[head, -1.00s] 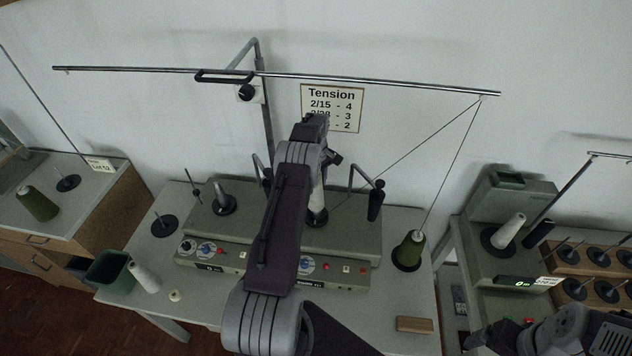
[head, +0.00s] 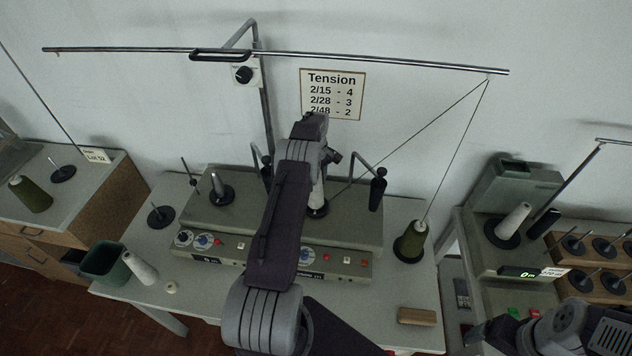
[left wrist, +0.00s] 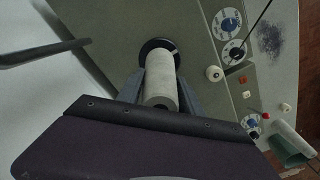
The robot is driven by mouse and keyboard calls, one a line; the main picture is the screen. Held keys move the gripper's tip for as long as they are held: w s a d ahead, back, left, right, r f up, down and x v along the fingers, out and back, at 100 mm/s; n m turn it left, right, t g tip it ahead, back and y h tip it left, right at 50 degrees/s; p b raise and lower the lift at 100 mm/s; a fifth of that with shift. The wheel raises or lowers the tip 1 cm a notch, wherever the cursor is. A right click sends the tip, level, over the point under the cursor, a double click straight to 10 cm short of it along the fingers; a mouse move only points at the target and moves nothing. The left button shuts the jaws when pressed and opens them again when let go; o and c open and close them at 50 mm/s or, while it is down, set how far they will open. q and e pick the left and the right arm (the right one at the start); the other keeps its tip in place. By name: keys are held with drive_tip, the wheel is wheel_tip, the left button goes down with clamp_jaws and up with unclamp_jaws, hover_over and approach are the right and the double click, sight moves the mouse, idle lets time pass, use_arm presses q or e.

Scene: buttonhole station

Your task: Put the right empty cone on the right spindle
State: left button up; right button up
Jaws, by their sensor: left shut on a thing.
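A pale grey empty cone (left wrist: 161,85) stands between the two fingers of my left gripper (left wrist: 162,78), which is shut on it. In the head view the cone (head: 318,196) shows just right of my left gripper (head: 317,170), upright over the dark disc (head: 317,210) of the right spindle on the winding machine. The disc (left wrist: 157,45) also shows at the cone's far end in the left wrist view. The spindle pin is hidden, and I cannot tell how far down the cone sits. Part of my right arm is at the lower right; its jaws are unclear.
The left spindle (head: 220,190) shows a grey tip. A green yarn cone (head: 411,241) stands to the right, its thread rising to the overhead rod (head: 400,64). A thread arm (head: 377,190) is close right of my gripper. A bin (head: 104,262) and pale cone (head: 140,268) are front left.

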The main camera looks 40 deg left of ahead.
use_arm(q)
drive_tip(key=shift+f+b, duration=0.4)
drive_tip(key=shift+f, duration=0.1)
drive_tip(key=o, duration=1.4)
wheel_tip(320, 180, up, 8)
drive_tip(key=shift+r+b, duration=0.15)
drive_tip(key=shift+b, duration=1)
drive_tip(key=shift+r, duration=0.4)
